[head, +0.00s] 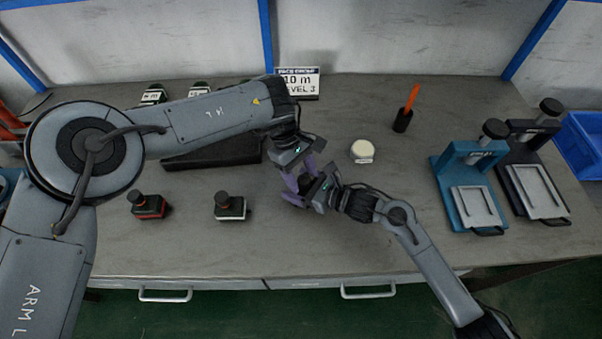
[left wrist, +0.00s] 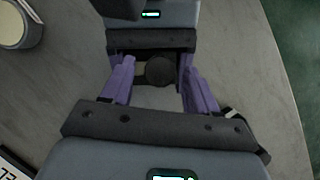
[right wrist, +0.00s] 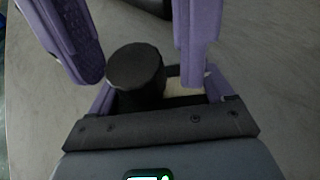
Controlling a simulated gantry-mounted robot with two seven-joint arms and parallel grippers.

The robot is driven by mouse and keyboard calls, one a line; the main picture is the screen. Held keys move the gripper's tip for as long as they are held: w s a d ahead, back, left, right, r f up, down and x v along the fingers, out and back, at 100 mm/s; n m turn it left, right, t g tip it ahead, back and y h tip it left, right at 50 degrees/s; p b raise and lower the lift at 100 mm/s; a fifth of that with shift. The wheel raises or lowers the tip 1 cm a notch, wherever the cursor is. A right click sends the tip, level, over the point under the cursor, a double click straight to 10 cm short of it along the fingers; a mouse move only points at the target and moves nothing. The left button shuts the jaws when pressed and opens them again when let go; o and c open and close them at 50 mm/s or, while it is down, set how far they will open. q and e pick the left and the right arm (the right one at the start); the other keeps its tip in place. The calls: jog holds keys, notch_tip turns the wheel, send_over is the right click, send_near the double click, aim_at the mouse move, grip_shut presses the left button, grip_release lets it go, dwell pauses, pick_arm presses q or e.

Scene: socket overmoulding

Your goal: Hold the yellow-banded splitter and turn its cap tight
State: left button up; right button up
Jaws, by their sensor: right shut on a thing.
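My right gripper (head: 308,190) is shut on a splitter, whose round black cap (right wrist: 135,72) stands out clearly in the right wrist view. A pale yellowish part (right wrist: 186,90) of it shows beside the cap, but most of the body is hidden between the jaws. My left gripper (head: 297,172) reaches in from above. Its purple fingers are apart, one on each side of the cap, with a gap showing on at least one side. The cap (left wrist: 160,70) also shows between the fingers in the left wrist view. In the head view the grippers hide the splitter.
A red-banded splitter (head: 150,207) and a white-banded one (head: 231,208) stand at left. A dark tray (head: 200,160) lies behind. A round pale tin (head: 362,151), a holder with an orange-handled tool (head: 403,119), a blue press (head: 470,195) and a black press (head: 538,190) stand at right.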

dwell(0.3)
pick_arm(q)
jog(key=v, duration=1.2)
